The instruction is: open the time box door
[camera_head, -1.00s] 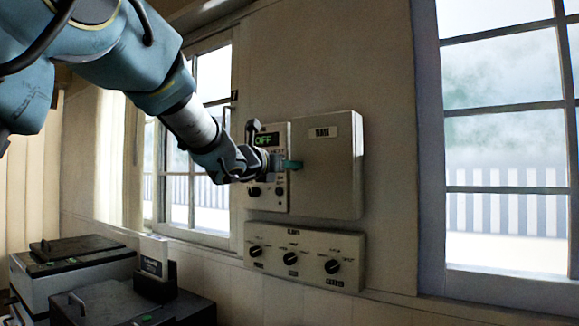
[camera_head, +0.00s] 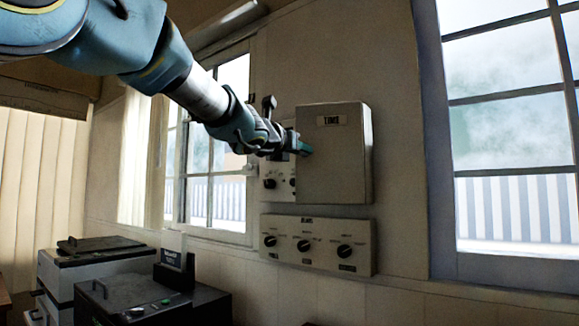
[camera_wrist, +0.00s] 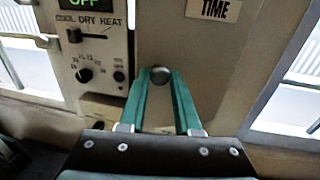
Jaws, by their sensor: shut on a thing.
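The time box (camera_head: 351,185) is a grey-beige box on the wall with a "TIME" label. Its front door (camera_head: 330,160) also shows in the wrist view (camera_wrist: 210,70). No clear gap shows along the door's edges; I cannot tell if it is slightly ajar. A small round dark knob (camera_wrist: 160,76) sits near the door's left edge. My gripper (camera_head: 304,149) has teal fingers, and in the wrist view (camera_wrist: 161,76) they are closed around the knob, one on each side. In the head view the knob is hidden by the fingers.
A thermostat panel (camera_wrist: 97,50) with an "OFF" display, slider and dials is directly left of the box. A panel with three knobs (camera_head: 318,244) is below. Windows flank the box (camera_head: 510,130). Dark machines (camera_head: 150,300) stand at the lower left.

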